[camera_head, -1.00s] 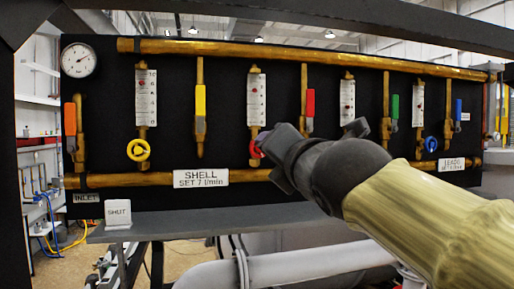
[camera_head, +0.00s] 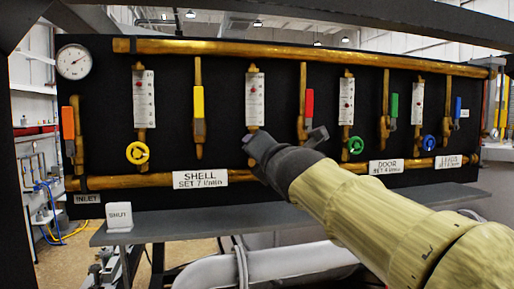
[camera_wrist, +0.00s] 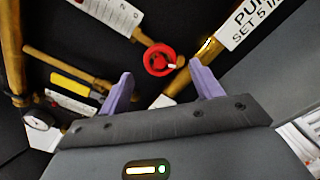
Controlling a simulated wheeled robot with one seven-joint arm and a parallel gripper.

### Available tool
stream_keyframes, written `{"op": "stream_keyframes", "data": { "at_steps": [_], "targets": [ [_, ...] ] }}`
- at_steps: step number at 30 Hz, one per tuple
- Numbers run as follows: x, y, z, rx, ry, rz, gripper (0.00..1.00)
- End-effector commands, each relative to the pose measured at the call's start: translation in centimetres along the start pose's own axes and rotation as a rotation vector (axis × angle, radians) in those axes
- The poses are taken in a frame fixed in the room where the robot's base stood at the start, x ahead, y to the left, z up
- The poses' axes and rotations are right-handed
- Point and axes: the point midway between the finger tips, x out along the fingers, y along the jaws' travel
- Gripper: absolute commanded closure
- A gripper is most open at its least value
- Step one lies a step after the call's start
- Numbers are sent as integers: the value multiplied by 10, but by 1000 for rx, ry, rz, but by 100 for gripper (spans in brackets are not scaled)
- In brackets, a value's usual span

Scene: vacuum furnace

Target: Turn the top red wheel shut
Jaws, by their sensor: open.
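The red wheel (camera_wrist: 159,60) shows in the wrist view as a small round handwheel with a dark centre, at the foot of a white-scaled flow gauge (camera_wrist: 110,12). My gripper (camera_wrist: 160,82) is open, with its two purple fingers apart; the wheel appears beyond the gap between their tips. Nothing is between the fingers, and I cannot tell any contact. In the head view my gripper (camera_head: 284,145) covers the place below the second gauge (camera_head: 255,98), so the red wheel is hidden there.
A yellow wheel (camera_head: 138,153), green wheel (camera_head: 355,146) and blue wheel (camera_head: 428,143) sit under other gauges. Coloured lever handles, such as the red lever (camera_head: 309,104), hang between them.

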Motion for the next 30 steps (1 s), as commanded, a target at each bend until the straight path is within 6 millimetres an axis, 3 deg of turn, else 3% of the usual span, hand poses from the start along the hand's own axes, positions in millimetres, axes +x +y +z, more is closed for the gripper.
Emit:
{"op": "stream_keyframes", "data": {
  "at_steps": [12, 24, 25, 30],
  "targets": [
    [62, 0, 0, 0, 1, -1, 35],
    [71, -1, 0, 0, 0, -1, 35],
    [71, -1, 0, 0, 0, -1, 37],
    [71, -1, 0, 0, 0, -1, 70]
  ]
}}
